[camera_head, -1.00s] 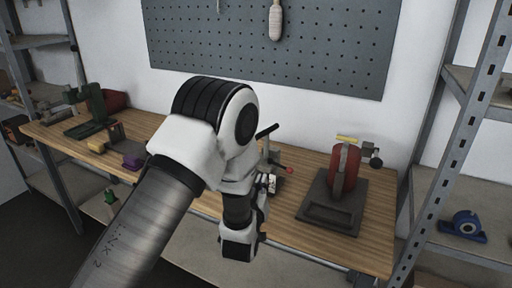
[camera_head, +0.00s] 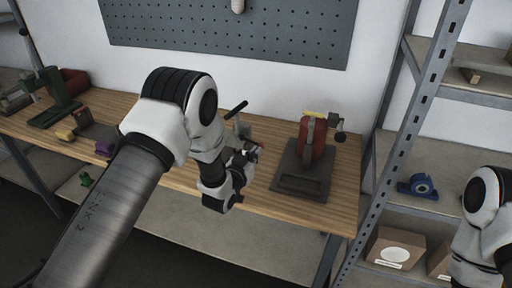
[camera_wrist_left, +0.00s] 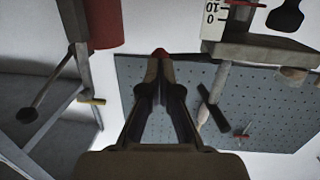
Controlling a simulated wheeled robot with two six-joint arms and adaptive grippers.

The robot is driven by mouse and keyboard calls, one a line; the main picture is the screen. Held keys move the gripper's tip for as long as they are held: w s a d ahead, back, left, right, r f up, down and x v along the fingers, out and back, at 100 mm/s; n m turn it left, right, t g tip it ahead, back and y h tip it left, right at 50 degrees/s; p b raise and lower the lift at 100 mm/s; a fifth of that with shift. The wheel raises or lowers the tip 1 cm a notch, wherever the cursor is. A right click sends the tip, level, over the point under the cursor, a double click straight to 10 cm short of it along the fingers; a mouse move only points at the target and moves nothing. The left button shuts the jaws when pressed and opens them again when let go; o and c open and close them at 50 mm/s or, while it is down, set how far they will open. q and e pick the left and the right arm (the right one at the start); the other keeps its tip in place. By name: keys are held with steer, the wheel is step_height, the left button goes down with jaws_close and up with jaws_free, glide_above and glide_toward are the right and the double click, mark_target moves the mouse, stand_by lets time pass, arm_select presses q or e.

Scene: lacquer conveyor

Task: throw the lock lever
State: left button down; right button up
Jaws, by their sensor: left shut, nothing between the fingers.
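A small press-like device with a long black handle (camera_head: 236,108) stands on the bench behind my left gripper, which hides much of it. A small red knob shows beside the gripper, and in the left wrist view the red knob (camera_wrist_left: 161,52) is right at the fingertips. I take it for the end of the lock lever; the rest of the lever is hidden. My left gripper (camera_head: 250,153) is shut and empty, its fingers together in the left wrist view (camera_wrist_left: 158,68). Whether they touch the knob I cannot tell. My right arm shows at the right edge; its gripper is out of view.
A red machine on a dark base (camera_head: 300,184) stands to the right on the wooden bench (camera_head: 335,200). A metal shelf rack (camera_head: 400,150) stands right of the bench. The pegboard (camera_head: 230,35) hangs behind.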

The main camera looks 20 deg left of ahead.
arm_select(q)
steer(key=shift+w, duration=0.5)
steer(key=w+d+b, duration=0.1)
steer(key=w+b, duration=0.1)
steer(key=b, duration=0.1)
steer(key=shift+d, duration=0.2)
steer(key=shift+b, duration=0.3)
